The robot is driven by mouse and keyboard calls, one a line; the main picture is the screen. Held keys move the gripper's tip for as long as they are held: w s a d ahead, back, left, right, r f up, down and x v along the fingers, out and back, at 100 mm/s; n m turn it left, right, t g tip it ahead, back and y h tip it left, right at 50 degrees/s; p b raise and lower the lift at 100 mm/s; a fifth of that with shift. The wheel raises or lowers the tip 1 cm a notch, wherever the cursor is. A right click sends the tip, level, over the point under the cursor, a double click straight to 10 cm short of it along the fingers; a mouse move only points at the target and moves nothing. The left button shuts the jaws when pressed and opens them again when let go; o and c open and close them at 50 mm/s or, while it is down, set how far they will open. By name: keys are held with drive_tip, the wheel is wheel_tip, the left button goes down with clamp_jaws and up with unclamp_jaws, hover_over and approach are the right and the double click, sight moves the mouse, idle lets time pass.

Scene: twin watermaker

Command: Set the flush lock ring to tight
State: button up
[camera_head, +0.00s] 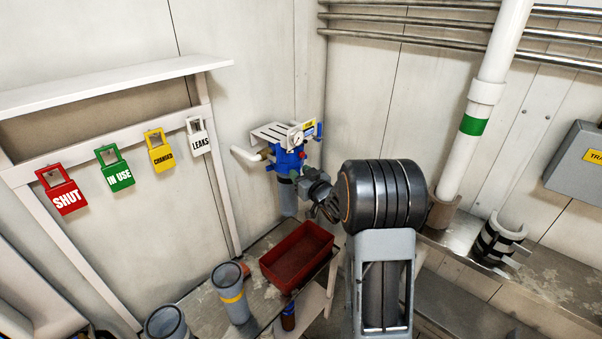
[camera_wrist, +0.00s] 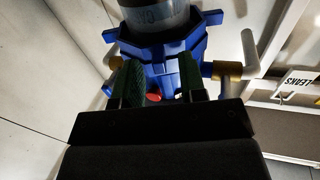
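A blue filter head (camera_head: 289,160) with a white gauge stands at the back wall, with a grey cylinder (camera_head: 288,198) below it. In the wrist view the blue body (camera_wrist: 165,52) fills the middle, and the grey cylinder (camera_wrist: 158,18) runs off the top edge. I cannot tell which part is the flush lock ring, nor its setting. My gripper (camera_wrist: 160,86) has its two green-padded fingers apart, in front of the blue body. A red spot (camera_wrist: 155,97) shows between them. I cannot tell whether the fingers touch the blue part.
A red tray (camera_head: 298,262) and a grey cup with a yellow band (camera_head: 231,300) stand on the bench in front. Several coloured tags, including a white LEAKS tag (camera_head: 198,138), hang on the left rail. A white pipe (camera_head: 487,92) rises at the right.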

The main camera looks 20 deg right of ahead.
drive_tip(key=shift+w, duration=0.1)
clamp_jaws()
idle(0.4)
